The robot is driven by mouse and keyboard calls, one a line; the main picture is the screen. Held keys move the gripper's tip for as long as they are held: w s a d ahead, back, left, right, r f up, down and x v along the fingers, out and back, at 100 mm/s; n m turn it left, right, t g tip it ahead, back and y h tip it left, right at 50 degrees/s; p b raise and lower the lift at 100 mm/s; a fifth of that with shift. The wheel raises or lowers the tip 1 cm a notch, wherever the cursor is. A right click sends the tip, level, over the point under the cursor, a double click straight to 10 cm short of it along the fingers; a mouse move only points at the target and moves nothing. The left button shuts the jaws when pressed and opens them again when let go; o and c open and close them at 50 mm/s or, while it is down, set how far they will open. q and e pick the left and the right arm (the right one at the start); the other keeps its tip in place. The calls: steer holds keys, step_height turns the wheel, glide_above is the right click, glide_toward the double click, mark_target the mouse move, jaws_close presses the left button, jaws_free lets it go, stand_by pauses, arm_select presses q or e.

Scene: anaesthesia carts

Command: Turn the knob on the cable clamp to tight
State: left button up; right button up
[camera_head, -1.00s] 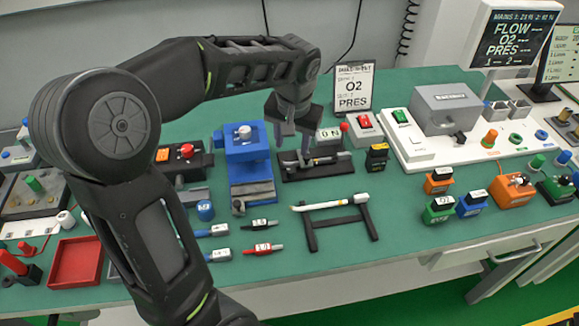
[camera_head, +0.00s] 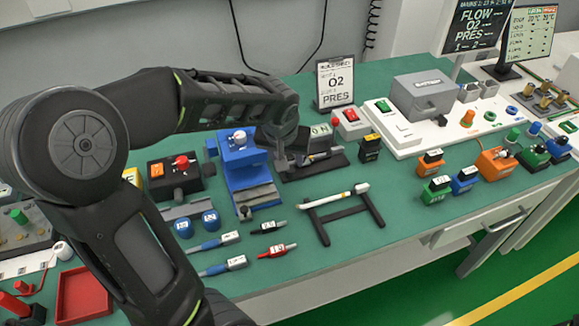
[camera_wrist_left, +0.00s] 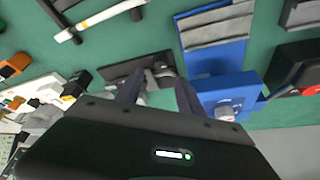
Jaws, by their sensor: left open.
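A blue block (camera_head: 238,160) with a white-grey knob (camera_head: 237,138) on top stands mid-table; I take it for the cable clamp, though no label confirms this. It also shows in the left wrist view (camera_wrist_left: 222,90), with its knob (camera_wrist_left: 226,110) partly hidden by my gripper. My left gripper (camera_head: 289,152) is open and empty, just right of the blue block. In the wrist view its fingers (camera_wrist_left: 157,92) point toward a black base (camera_wrist_left: 118,72) with silver parts, one finger close beside the blue block. Whether they touch is unclear. My right gripper is not in view.
A black stand with a white stick (camera_head: 340,212) lies in front. A black box with a red knob (camera_head: 180,175) stands left of the blue block. An O2 sign (camera_head: 335,82) stands behind. Blue and red connectors (camera_head: 277,251) lie near the front edge.

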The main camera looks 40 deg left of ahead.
mark_target(289, 171)
arm_select(q)
steer(key=x, duration=0.7)
steer(key=shift+f+p, duration=0.15)
steer(key=shift+p, duration=0.15)
steer(key=shift+c, duration=0.6)
jaws_close()
